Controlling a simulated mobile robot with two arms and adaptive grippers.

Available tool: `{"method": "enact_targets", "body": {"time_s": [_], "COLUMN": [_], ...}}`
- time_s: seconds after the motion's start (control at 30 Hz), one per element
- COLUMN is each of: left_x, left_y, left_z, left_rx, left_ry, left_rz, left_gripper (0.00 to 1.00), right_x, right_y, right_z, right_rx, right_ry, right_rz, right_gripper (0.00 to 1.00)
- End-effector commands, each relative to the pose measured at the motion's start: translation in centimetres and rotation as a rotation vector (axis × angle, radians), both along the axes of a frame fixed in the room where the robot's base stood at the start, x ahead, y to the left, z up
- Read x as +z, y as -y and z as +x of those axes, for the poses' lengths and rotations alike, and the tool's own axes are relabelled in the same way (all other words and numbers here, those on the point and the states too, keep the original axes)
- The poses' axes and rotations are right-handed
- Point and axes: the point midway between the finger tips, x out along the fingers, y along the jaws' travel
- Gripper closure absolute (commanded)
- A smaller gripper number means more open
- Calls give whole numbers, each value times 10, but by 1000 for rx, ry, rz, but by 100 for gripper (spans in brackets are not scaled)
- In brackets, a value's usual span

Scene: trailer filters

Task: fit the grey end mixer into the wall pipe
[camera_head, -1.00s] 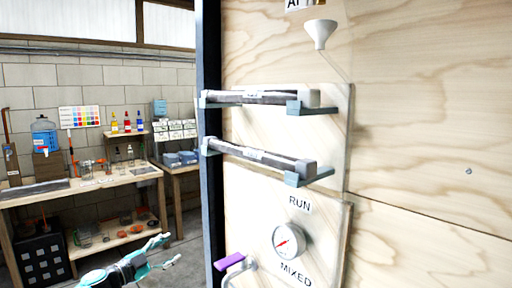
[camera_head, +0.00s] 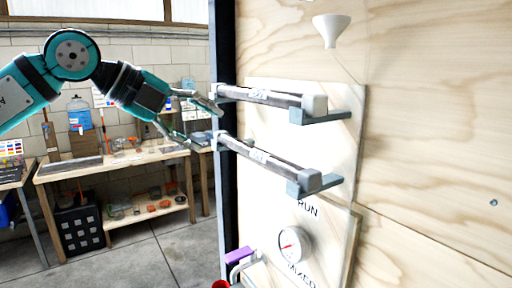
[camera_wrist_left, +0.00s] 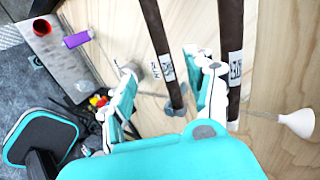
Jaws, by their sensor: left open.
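Two dark mixer tubes with small white labels lie on wall brackets, one above the other. The upper tube (camera_head: 260,96) has a light grey right end; the lower tube (camera_head: 262,157) has a darker grey one. The label text is too small to read. My left gripper (camera_head: 205,127) is open and empty near the tubes' left ends. In the left wrist view, the lower tube (camera_wrist_left: 165,62) runs between the open fingers (camera_wrist_left: 162,75), and the upper tube (camera_wrist_left: 232,40) passes beyond the right finger. Contact cannot be told. A pale pipe (camera_head: 243,265) with a purple handle shows low on the wall.
A pressure gauge (camera_head: 294,244) sits under the RUN label, and a white funnel (camera_head: 331,28) hangs above the tubes. A dark post (camera_head: 224,60) edges the wall. A cluttered workbench (camera_head: 120,160) stands behind left.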

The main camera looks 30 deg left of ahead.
Motion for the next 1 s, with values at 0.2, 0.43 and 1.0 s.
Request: {"method": "enact_targets", "body": {"time_s": [0.2, 0.43, 1.0], "left_x": [-23, -37, -64], "left_y": [16, 22, 41], "left_z": [36, 54, 93], "left_rx": [-3, -1, -1], "left_ry": [-7, -1, -1], "left_rz": [-2, -2, -3], "left_gripper": [45, 45, 45], "right_x": [25, 32, 69], "right_y": [-9, -5, 2], "right_z": [-3, -2, 2], "right_rx": [-3, -1, -3], "right_ry": [-5, -3, 2], "right_rz": [10, 7, -2], "right_gripper": [60, 60, 60]}}
